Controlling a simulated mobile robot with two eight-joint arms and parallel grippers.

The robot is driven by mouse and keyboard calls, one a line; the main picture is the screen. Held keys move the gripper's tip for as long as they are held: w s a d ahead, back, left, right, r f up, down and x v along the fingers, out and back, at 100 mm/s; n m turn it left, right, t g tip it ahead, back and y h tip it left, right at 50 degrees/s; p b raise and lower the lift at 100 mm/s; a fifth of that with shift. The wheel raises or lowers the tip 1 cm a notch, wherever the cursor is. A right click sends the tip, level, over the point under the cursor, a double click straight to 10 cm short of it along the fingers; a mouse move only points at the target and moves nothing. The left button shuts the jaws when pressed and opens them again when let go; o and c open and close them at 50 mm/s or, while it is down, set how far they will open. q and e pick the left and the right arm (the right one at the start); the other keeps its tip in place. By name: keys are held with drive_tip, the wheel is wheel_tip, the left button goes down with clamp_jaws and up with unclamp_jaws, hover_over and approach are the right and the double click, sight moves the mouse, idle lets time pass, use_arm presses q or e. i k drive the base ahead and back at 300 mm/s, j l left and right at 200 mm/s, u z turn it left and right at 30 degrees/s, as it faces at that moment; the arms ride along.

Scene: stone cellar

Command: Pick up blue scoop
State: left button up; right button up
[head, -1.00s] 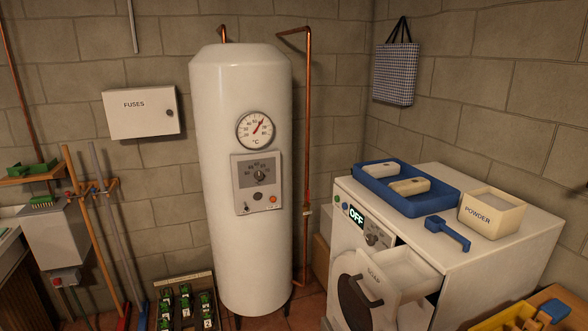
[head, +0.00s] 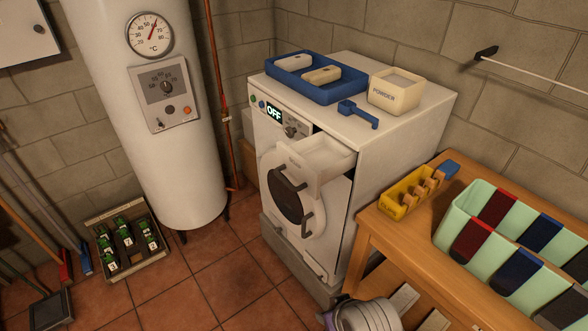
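The blue scoop (head: 358,114) lies on top of the white washing machine (head: 388,134), near its front edge. It sits between the blue tray (head: 318,94) and the cream powder box (head: 396,91), with a little bare machine top around it. Its handle points to the right and towards the front. The machine's soap drawer (head: 316,158) is pulled out below it, and the display reads OFF.
A wooden table (head: 373,225) stands at the right, with a yellow box (head: 402,197) and a mint sock organiser (head: 480,259). A bottle crate (head: 127,247) sits on the floor at the left. Tiled floor between is clear. The white boiler (head: 150,110) stands left of the machine.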

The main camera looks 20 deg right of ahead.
sight(347, 108)
drive_tip(key=z, duration=1.85)
drive_tip(key=j+z, duration=0.85)
drive_tip(key=z, duration=0.25)
drive_tip(key=k+j+z, duration=0.15)
drive_tip(key=j, duration=0.2)
drive_tip(key=k+j+z, duration=0.1)
drive_tip(key=j, duration=0.2)
drive_tip(key=k+j+z, duration=0.15)
drive_tip(key=k+j, duration=0.05)
drive_tip(key=j, duration=0.1)
